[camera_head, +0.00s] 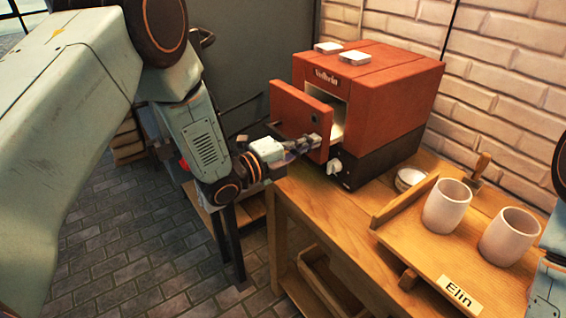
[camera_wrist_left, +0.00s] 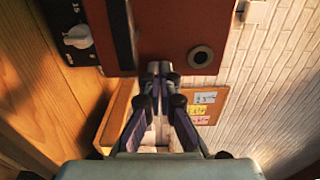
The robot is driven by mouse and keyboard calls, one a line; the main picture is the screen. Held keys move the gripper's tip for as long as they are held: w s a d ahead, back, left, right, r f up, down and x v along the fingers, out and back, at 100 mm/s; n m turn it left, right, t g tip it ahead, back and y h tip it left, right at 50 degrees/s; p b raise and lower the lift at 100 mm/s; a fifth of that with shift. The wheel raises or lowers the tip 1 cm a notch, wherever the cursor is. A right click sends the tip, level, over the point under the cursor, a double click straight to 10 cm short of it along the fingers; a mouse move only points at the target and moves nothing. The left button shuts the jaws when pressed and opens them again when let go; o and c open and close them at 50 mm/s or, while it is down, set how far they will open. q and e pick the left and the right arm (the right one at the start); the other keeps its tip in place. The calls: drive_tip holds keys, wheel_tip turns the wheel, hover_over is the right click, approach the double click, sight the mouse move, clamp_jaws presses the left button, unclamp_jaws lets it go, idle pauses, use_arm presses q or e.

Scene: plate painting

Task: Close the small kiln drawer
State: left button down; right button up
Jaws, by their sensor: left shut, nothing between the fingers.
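The small red kiln (camera_head: 392,92) stands on the wooden table by the brick wall. Its red front (camera_head: 300,112) stands out from the body, with a lit gap behind it. My left gripper (camera_head: 316,142) is shut and empty at the lower right part of this front. In the left wrist view the shut fingertips (camera_wrist_left: 158,72) are at the lower edge of the red front (camera_wrist_left: 170,30); I cannot tell whether they touch it. A round dark fitting (camera_wrist_left: 200,57) is on the front. My right gripper is not in view; only part of that arm shows at the right edge.
Two pale cups (camera_head: 447,206) stand on a wooden board labelled "Elin" (camera_head: 459,294) at the right. Small white bowls (camera_head: 410,180) and a wooden-handled tool (camera_head: 480,168) are near the kiln. A white knob (camera_head: 334,167) sticks out from its dark base. Two white pieces (camera_head: 355,57) lie on top.

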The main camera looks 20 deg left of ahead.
use_arm(q)
drive_tip(key=b+x, duration=0.2)
drive_tip(key=x, duration=0.5)
drive_tip(key=shift+r+b, duration=0.2)
drive_tip(key=shift+b, duration=0.2)
drive_tip(key=shift+a+f, duration=0.1)
